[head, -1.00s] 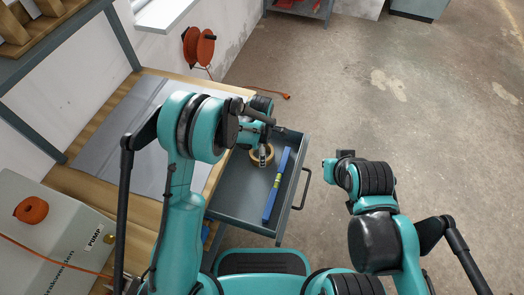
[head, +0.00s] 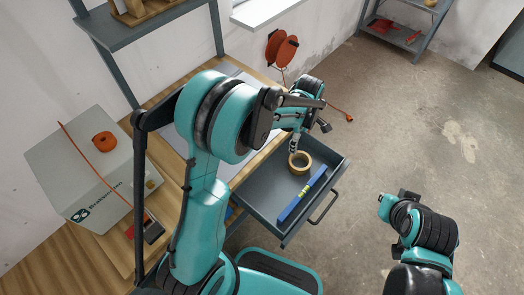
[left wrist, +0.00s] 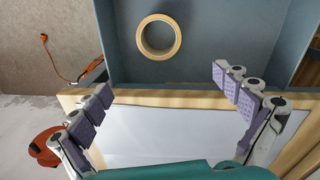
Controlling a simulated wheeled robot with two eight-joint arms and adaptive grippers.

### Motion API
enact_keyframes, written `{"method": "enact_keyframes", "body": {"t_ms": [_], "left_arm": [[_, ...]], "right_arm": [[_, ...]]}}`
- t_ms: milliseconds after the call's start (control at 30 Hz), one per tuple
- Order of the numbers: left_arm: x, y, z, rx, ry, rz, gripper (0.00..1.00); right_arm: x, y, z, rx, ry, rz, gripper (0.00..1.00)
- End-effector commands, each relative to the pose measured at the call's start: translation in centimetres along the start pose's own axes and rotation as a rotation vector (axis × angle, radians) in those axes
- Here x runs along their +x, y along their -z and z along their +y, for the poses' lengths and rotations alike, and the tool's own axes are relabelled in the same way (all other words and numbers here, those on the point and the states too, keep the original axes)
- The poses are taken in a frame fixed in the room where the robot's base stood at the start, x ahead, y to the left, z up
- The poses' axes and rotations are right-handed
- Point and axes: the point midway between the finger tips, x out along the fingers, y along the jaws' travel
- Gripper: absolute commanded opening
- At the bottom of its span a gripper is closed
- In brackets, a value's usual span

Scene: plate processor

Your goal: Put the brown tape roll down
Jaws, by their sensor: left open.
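The brown tape roll (head: 301,172) lies flat on the floor of the open grey drawer (head: 262,190), near its back corner. It also shows as a full ring in the left wrist view (left wrist: 141,38), clear of both fingers. My left gripper (head: 298,146) is open and empty, just above and beside the roll in the head view. In the left wrist view its spread purple-padded fingers (left wrist: 161,82) are over the drawer's wooden edge side. My right gripper (head: 386,206) is away to the right over the floor; its fingers are too unclear to read.
A blue spirit level (head: 303,194) lies in the drawer near the front. The wooden workbench (head: 165,215) carries a grey mat and a grey box (head: 85,165) with an orange roll. An orange cable reel (head: 281,48) hangs on the wall.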

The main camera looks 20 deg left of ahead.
Motion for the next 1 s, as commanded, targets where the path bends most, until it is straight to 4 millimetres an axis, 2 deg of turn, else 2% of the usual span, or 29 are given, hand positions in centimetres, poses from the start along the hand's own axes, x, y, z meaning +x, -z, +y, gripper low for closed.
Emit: {"method": "enact_keyframes", "body": {"t_ms": [33, 200, 400, 533, 700, 800, 1000], "left_arm": [[-2.3, 0.6, -1.1, 0.074, -0.030, 0.002, 1.00], [-8.7, 2.4, -4.7, 0.377, -0.144, 0.034, 1.00], [-13.7, 4.1, -10.2, 0.733, -0.263, 0.129, 1.00], [-15.4, 4.9, -14.0, 0.960, -0.323, 0.220, 1.00], [-16.1, 5.5, -18.1, 1.212, -0.368, 0.349, 1.00], [-15.9, 5.7, -19.5, 1.313, -0.377, 0.407, 1.00], [-15.8, 5.9, -20.5, 1.396, -0.381, 0.459, 1.00]], "right_arm": [[0.0, 0.0, 0.0, 0.000, 0.000, 0.000, 0.00], [0.0, 0.0, 0.0, 0.000, 0.000, 0.000, 0.00], [0.0, 0.0, 0.0, 0.000, 0.000, 0.000, 0.00], [0.0, 0.0, 0.0, 0.000, 0.000, 0.000, 0.00], [0.0, 0.0, 0.0, 0.000, 0.000, 0.000, 0.00], [0.0, 0.0, 0.0, 0.000, 0.000, 0.000, 0.00], [0.0, 0.0, 0.0, 0.000, 0.000, 0.000, 0.00]]}}
